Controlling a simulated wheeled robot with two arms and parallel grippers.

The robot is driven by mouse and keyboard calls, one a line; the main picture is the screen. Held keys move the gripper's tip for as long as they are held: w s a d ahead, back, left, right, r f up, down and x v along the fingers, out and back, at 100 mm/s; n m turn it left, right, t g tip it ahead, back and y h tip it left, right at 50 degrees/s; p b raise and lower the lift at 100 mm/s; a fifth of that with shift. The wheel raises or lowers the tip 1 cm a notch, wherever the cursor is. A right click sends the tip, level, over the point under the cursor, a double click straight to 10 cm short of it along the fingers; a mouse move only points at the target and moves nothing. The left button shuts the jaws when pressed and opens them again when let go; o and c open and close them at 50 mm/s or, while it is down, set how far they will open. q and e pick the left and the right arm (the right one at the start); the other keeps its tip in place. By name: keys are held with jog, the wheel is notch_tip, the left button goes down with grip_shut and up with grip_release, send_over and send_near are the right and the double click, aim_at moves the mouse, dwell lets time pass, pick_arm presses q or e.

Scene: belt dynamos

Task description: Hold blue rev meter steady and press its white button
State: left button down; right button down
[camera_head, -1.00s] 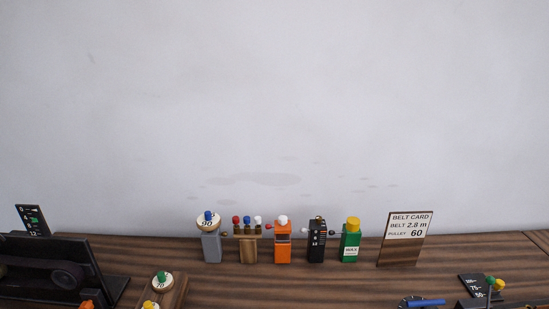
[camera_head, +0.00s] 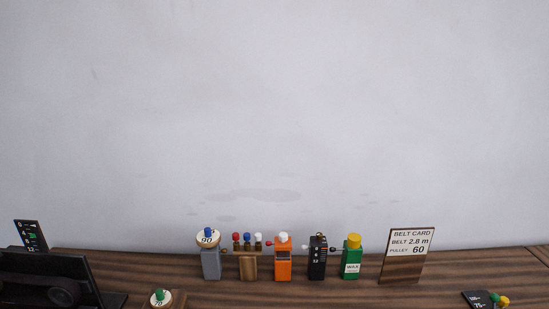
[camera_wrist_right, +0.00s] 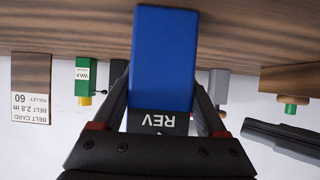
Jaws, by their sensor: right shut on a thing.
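The blue rev meter (camera_wrist_right: 165,45) fills the middle of the right wrist view, a blue block with a dark end marked REV. My right gripper (camera_wrist_right: 162,88) is shut on it, with one dark finger against each side. No white button shows on the faces in view. The head view shows neither the meter nor my grippers.
On the wooden bench (camera_head: 350,295) stand a grey post (camera_head: 211,265), a wooden stand with coloured knobs (camera_head: 248,266), an orange box (camera_head: 283,267), a black box (camera_head: 317,265), a green wax bottle (camera_head: 351,268) and a belt card (camera_head: 407,256). A dark machine (camera_head: 45,275) is at left.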

grip_release()
